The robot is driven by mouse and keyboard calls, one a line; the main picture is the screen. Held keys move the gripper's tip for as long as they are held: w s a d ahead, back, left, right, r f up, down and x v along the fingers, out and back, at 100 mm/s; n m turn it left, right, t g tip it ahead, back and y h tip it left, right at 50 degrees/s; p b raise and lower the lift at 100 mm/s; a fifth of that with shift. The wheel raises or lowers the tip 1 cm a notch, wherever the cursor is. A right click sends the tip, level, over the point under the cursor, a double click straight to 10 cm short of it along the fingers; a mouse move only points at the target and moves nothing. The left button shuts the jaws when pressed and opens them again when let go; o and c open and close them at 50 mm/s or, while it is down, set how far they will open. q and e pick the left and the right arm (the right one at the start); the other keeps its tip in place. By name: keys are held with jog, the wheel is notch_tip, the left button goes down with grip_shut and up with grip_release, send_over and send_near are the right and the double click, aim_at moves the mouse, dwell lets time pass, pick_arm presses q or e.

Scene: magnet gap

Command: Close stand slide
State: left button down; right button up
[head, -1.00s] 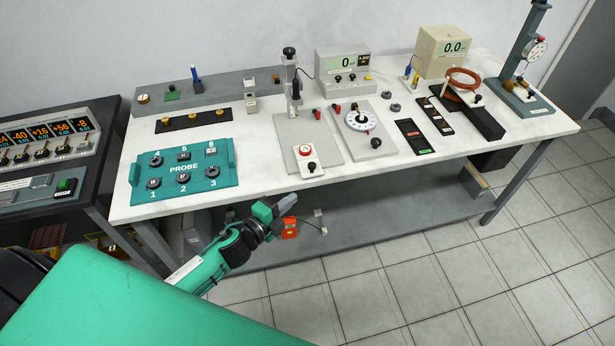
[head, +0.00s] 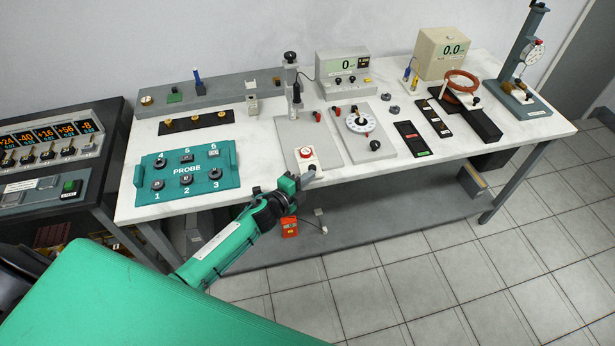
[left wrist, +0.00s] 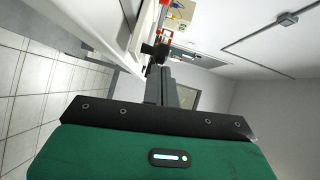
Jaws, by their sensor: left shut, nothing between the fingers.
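A stand (head: 296,90) with a grey post and black top knob rises from a grey base plate (head: 327,142). At the plate's front is a small white block (head: 299,162) with a red dial and a black knob (head: 312,168). Which part is the slide, I cannot tell. My left gripper (head: 309,177) is shut and empty at the table's front edge, right by the black knob. In the left wrist view the closed fingers (left wrist: 161,85) point at a dark knob (left wrist: 152,49); whether they touch it is unclear. My right gripper is not in view.
A teal probe panel (head: 227,183) lies to the left of the stand. A grey plate with a white dial (head: 361,121) sits to its right. A gauge stand (head: 522,60) stands at the far right. The floor in front is clear.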

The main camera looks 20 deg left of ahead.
aim_at(301, 165)
pick_arm(q)
jog(key=w+a, duration=0.1)
jog(key=w, duration=0.1)
jog(key=w+a+b, duration=0.1)
jog(key=w+a, duration=0.1)
jog(key=w+a+b, duration=0.1)
jog(key=w, duration=0.1)
jog(key=shift+w+a+f, duration=0.15)
jog(key=shift+w+a, duration=0.2)
jog(key=shift+w, duration=0.05)
jog(key=shift+s, duration=0.1)
